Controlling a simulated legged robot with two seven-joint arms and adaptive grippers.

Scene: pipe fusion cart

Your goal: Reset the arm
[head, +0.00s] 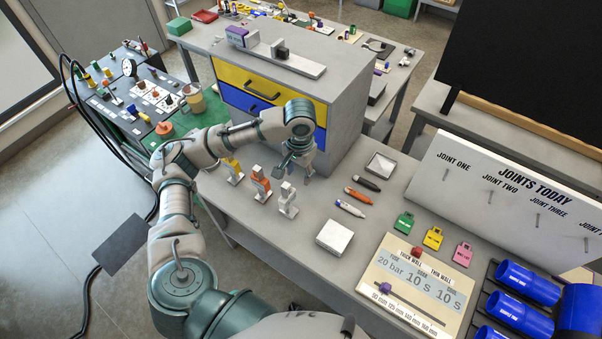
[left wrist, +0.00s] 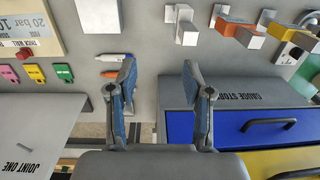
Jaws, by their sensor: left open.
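My left arm comes in from the left and reaches over the grey cart top (head: 262,232). My left gripper (head: 298,165) points down, in front of the drawer cabinet (head: 345,105) and behind the small grey, orange and yellow stands. In the left wrist view the left gripper (left wrist: 166,88) has its two fingers wide apart with nothing between them. The grey stand (head: 288,203) also shows beyond the fingers in the left wrist view (left wrist: 184,26). My right gripper is not in view.
The orange stand (head: 261,186) and yellow stand (head: 233,170) are close by. Pens, including a blue-and-white one (head: 350,209), lie to the right, near a white block (head: 334,238). Coloured tags, a settings board (head: 415,285) and blue pipes (head: 525,283) lie farther right.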

